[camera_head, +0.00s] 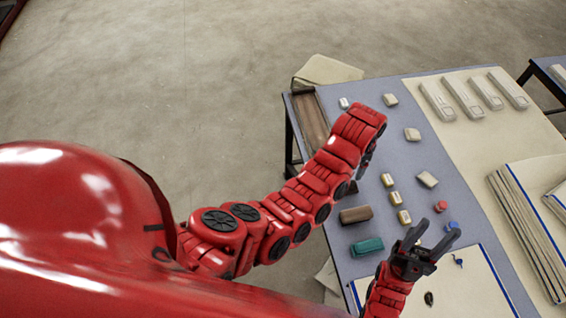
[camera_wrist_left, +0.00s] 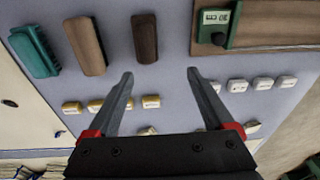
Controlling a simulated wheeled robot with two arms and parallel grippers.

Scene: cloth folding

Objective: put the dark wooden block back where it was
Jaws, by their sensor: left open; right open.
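The dark wooden block (camera_wrist_left: 145,38) lies on the grey-blue table top in the left wrist view, just beyond my open left fingertips and apart from them. A lighter brown block (camera_wrist_left: 87,46) and a teal brush-like block (camera_wrist_left: 35,51) lie to its left. My left gripper (camera_wrist_left: 160,73) is open with nothing between its fingers. In the head view my left arm hides most of that gripper, and I cannot make out the dark block there. The brown block (camera_head: 356,214) and teal block (camera_head: 367,245) show below the arm. My right gripper (camera_head: 437,228) is open and empty, near the table's lower part.
A wooden tray (camera_head: 311,122) stands at the table's left edge; a green-framed device (camera_wrist_left: 216,28) shows in the wrist view. Several small pale blocks (camera_head: 412,134) are scattered about. Folded cloths (camera_head: 525,220) lie at the right.

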